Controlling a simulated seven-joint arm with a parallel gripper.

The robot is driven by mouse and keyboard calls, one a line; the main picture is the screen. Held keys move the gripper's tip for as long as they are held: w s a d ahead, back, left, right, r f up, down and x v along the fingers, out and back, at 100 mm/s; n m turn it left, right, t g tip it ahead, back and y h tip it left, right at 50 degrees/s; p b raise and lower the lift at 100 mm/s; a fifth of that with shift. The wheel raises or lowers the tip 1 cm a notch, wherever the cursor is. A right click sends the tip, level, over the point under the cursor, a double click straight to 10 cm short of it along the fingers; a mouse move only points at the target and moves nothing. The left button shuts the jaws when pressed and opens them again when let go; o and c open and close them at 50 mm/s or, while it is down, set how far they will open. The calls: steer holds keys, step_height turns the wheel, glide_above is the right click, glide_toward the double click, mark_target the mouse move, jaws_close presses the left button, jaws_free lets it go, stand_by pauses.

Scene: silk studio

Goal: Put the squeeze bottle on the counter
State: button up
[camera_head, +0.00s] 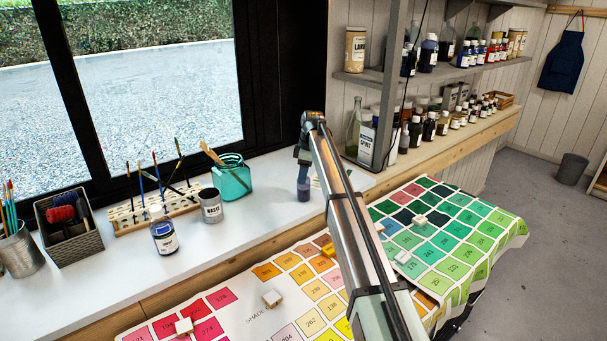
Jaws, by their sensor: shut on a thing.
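My gripper (304,165) points down over the white counter (262,222), near its back right part. It is shut on a small dark bottle (304,190), which looks like the squeeze bottle. The bottle is upright, with its upper end at the fingers. Its base is at or very close to the counter top; I cannot tell whether it touches. My arm crosses the view from the lower right and hides part of the counter just right of the bottle.
A teal jar (232,180) with a brush, a waste tin (211,207), a labelled dark bottle (163,236), a brush rack (152,210) and a basket (72,235) stand to the left. A shade chart (255,320) lies in front. Bottles crowd the wooden ledge (470,140) at right.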

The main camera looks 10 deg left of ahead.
steer(key=o, duration=1.4)
steer(key=shift+f, duration=0.1)
steer(key=r, duration=0.4)
steer(key=d+r, duration=0.1)
steer(key=r, duration=0.7)
steer(key=shift+d+r, duration=0.1)
steer(key=shift+d, duration=0.3)
